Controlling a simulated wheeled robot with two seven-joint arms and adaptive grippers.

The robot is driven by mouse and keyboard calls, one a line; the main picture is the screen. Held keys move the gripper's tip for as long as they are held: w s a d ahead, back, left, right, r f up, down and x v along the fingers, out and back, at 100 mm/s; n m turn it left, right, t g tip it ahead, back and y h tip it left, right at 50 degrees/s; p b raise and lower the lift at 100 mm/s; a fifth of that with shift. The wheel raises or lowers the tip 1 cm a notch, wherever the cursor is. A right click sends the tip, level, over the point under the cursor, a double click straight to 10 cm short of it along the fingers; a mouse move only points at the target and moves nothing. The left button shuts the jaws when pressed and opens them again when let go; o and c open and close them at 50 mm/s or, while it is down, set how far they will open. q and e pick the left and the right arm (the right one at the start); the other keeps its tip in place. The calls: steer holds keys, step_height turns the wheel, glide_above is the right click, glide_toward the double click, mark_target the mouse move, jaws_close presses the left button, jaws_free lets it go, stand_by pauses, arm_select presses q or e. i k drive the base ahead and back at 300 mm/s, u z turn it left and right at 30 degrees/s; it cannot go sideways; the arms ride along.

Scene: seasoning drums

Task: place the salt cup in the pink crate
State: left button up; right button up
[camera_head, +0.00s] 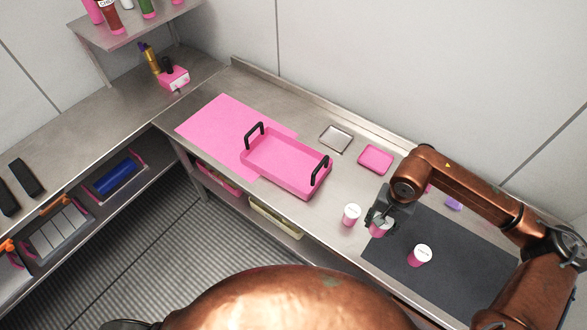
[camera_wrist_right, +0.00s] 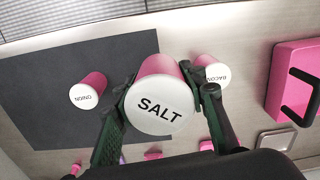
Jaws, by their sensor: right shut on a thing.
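The salt cup (camera_wrist_right: 160,100) is pink with a white lid marked SALT. My right gripper (camera_wrist_right: 165,98) is shut on it, one finger on each side, in the right wrist view. In the head view my right gripper (camera_head: 387,208) covers much of the salt cup (camera_head: 379,230), which is at the left edge of the dark mat; I cannot tell if it is lifted. The pink crate (camera_head: 287,163) has two black handles and looks empty. It stands on the counter, left of my gripper.
The bacon cup (camera_head: 351,214) stands just left of the salt cup. The onion cup (camera_head: 420,255) stands on the dark mat (camera_head: 468,262). A pink dish (camera_head: 376,159) and a metal tray (camera_head: 336,138) lie behind. A pink sheet (camera_head: 212,128) lies partly under the crate.

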mark_target(274, 159)
steer(key=u, duration=0.8)
steer(key=i, duration=0.9)
steer(key=u, duration=0.4)
